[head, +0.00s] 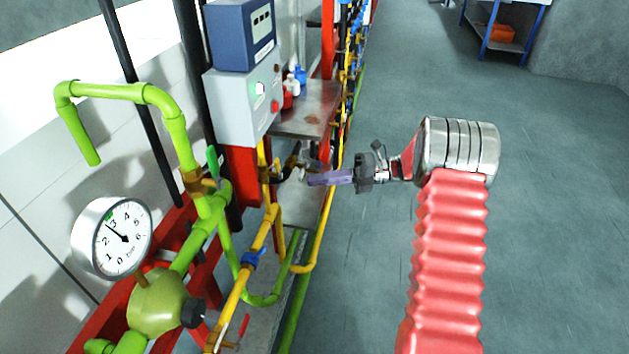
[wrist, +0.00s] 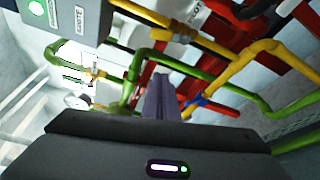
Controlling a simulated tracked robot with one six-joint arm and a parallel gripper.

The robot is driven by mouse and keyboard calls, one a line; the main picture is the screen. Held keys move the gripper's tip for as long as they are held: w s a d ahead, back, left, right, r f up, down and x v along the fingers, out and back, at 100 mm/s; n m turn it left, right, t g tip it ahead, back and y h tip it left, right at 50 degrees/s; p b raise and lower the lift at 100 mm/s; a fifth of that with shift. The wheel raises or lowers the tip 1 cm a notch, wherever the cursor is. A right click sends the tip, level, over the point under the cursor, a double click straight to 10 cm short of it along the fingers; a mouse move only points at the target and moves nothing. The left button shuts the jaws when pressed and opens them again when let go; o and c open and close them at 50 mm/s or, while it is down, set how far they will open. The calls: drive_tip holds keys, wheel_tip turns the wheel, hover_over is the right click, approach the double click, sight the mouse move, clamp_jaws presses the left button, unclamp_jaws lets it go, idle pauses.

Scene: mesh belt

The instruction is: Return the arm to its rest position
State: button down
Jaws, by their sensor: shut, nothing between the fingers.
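My arm, with a red ribbed sleeve and a silver joint, reaches up and to the left on the right side of the head view. My gripper (head: 312,180) is at its end, with purple fingers shut and empty. The fingers point left, toward the pipework below the grey control box (head: 245,105). In the wrist view the shut gripper (wrist: 160,80) points at green and yellow pipes. I cannot tell the exact gap between the fingertips and the pipes.
Green pipes (head: 172,125), yellow pipes (head: 325,225) and a pressure gauge (head: 122,238) fill the left. A metal shelf (head: 310,118) holds red and blue bottles. The grey floor (head: 560,240) to the right is clear. A blue-legged table (head: 505,45) stands far back.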

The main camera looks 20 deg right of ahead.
idle(0.4)
drive_tip(key=s+f+n+g+h, duration=0.1)
drive_tip(key=s+f+n+h, duration=0.25)
drive_tip(key=f+n, duration=0.35)
drive_tip(key=s+n+g+h, duration=0.3)
drive_tip(key=s+n+h, duration=0.1)
drive_tip(key=s+n, duration=0.6)
drive_tip(key=s+a+r+n+t+h, duration=0.1)
drive_tip(key=s+r+n+t+h, duration=0.2)
drive_tip(key=s+r+n, duration=0.6)
drive_tip(key=s+a+r+n+t+h, duration=0.2)
drive_tip(key=s+r+n+t+h, duration=0.2)
drive_tip(key=s+r+n+h, duration=0.2)
drive_tip(key=shift+s+a+r+n, duration=0.3)
drive_tip(key=shift+s+r+n, duration=1.1)
drive_tip(key=shift+s+r, duration=0.6)
